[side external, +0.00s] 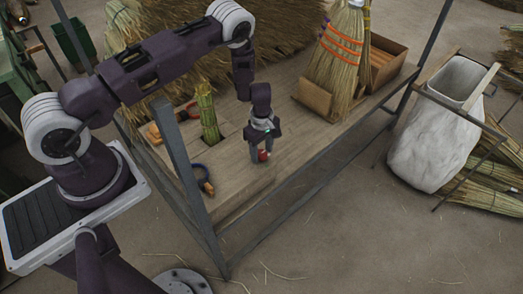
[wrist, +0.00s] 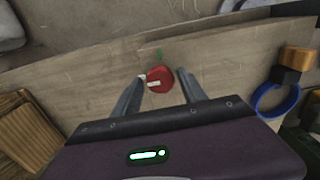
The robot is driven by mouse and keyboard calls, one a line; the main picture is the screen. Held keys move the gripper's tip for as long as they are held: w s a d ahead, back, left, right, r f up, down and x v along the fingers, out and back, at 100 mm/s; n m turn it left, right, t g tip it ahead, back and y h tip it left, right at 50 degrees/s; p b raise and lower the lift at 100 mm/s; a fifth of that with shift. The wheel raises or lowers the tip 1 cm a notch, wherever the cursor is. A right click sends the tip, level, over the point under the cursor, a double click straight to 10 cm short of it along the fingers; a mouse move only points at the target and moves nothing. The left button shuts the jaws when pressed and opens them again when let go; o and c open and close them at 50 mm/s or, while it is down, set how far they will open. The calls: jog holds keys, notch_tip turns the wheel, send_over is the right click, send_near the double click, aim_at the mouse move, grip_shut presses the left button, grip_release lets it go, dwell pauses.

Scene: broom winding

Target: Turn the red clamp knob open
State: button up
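The red clamp knob (wrist: 160,79) shows in the wrist view as a round red piece with a pale bar on it, near the bench edge. Whether the fingertips reach down to the knob's height is hard to tell.
The wooden bench (side external: 240,185) has a dark metal frame. A broom (side external: 340,60) stands at the right. The bench around the knob is clear.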

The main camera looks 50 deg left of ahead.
aim_at(262, 153)
jog(key=shift+o, duration=0.2)
jog(key=shift+r, duration=0.1)
notch_tip(262, 153, up, 7)
jog(key=shift+f, duration=0.1)
